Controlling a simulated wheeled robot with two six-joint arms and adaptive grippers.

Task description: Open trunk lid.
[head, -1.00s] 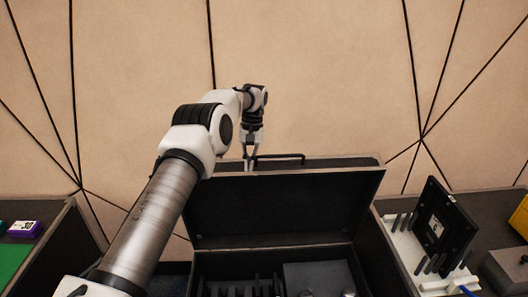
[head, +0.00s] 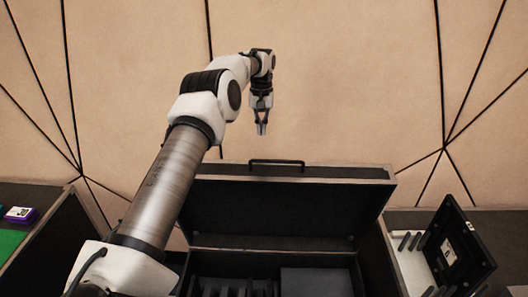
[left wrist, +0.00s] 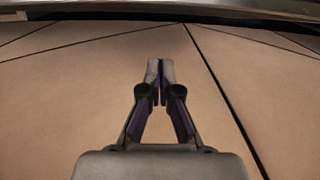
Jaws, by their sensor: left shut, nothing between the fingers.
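The black trunk lid (head: 290,212) stands raised in the head view, its dark inner face toward me. A black handle (head: 277,163) sits on its top edge. The trunk body (head: 372,268) below is open, with dark dividers and a flat dark panel inside. My left gripper (head: 262,130) is shut and empty, above and slightly left of the handle and apart from it. In the left wrist view its fingers (left wrist: 160,75) are together with only wall behind them. My right gripper is not in view.
A dark table with a green mat (head: 10,243) and a purple box (head: 21,214) is at the left. At the right, a black panel (head: 455,250) stands by a white rack (head: 408,262). The tan wall is behind, with free air around my left gripper.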

